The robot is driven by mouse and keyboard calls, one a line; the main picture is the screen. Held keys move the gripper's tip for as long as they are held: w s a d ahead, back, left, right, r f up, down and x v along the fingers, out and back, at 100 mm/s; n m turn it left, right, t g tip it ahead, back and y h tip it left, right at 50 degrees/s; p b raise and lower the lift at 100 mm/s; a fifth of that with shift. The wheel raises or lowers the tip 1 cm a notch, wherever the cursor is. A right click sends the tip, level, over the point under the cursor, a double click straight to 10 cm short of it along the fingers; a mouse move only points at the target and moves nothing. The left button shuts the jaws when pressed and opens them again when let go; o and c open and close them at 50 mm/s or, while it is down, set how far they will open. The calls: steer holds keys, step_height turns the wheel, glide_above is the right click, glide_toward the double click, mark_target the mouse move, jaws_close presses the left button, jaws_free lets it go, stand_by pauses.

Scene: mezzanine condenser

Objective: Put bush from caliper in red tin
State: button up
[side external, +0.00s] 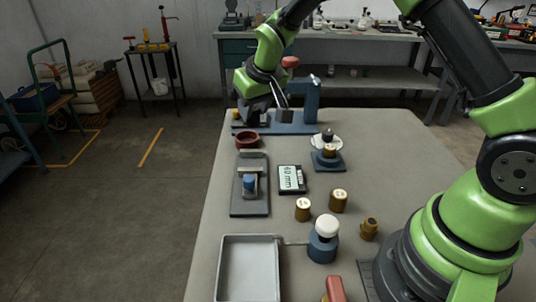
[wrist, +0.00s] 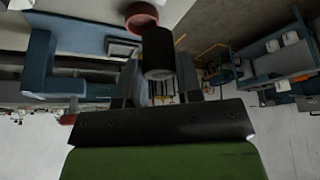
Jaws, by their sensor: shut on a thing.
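My gripper (wrist: 158,77) is shut on a dark cylindrical bush (wrist: 157,48), with one finger on each side of it. The bush is held clear of the table in the wrist view. The red tin (side external: 247,139) stands near the far left edge of the table in the side view. In the wrist view the red tin (wrist: 141,14) shows just beyond the bush, partly covered by it, and the bush is outside it. A grey fixture (side external: 239,205) with a blue block, which may be the caliper, lies in front of the tin. Its jaws are too small to read.
A blue stand (side external: 311,103) rises at the table's far end, close to my gripper. A dark display card (side external: 291,179), brass cylinders (side external: 303,209), a white-topped blue piece (side external: 326,229) and a grey tray (side external: 248,239) stand nearer. The table's left edge is close to the tin.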

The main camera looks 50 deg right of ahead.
steer(key=s+a+r+n, duration=0.15)
steer(key=s+r, duration=0.45)
steer(key=s, duration=0.6)
glide_above(258, 107)
steer(key=shift+f+m, duration=0.25)
steer(key=shift+f, duration=0.25)
steer(key=w+d+f+m, duration=0.1)
steer(key=w+d+f, duration=0.35)
steer(key=w, duration=0.45)
steer(key=f, duration=1.1)
steer(key=shift+w+d+f, duration=0.1)
steer(key=shift+w+f, duration=0.1)
steer(key=shift+f, duration=0.05)
steer(key=shift+f, duration=0.1)
